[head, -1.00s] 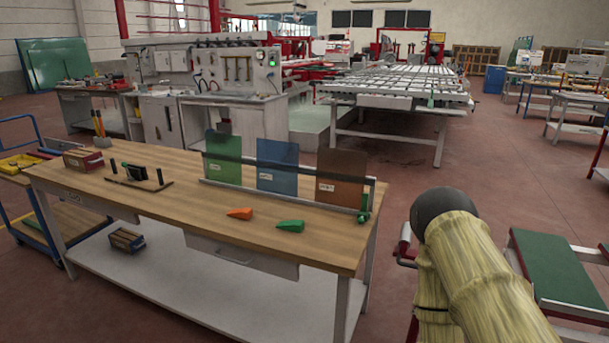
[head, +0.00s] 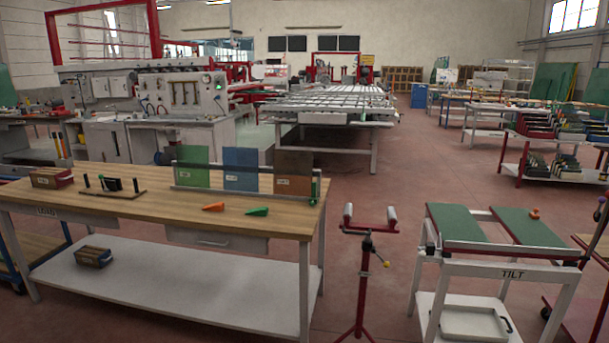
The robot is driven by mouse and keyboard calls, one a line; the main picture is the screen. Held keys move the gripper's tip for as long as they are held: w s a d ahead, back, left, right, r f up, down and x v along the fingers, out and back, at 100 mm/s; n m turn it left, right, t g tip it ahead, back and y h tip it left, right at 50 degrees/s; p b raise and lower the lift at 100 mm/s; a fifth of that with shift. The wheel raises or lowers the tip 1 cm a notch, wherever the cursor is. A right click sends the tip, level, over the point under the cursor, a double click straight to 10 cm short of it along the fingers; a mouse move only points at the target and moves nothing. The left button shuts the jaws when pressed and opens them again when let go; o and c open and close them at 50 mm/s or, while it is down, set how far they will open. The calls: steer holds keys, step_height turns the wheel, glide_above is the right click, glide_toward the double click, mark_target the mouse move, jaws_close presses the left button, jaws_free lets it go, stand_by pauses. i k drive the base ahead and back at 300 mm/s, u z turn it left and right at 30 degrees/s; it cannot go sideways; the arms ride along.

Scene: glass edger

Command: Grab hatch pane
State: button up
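Three upright panes stand in a row in a low rail rack (head: 240,193) along the back of the wooden workbench (head: 150,215). From left to right they are a green pane (head: 194,166), a blue pane (head: 240,170) and a brown pane (head: 293,168). Each bears a small white label, too small to read, so I cannot tell which one is the hatch pane. My gripper is not in view.
An orange wedge (head: 213,207) and a green wedge (head: 257,211) lie in front of the rack. A red roller stand (head: 366,260) and a green-topped tilt table (head: 462,223) stand right of the bench. Open floor lies behind them.

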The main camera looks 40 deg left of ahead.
mark_target(241, 165)
steer(key=z, duration=0.2)
steer(key=i, duration=0.85)
steer(key=u, duration=0.55)
steer(key=i, duration=1.3)
steer(key=u, duration=1)
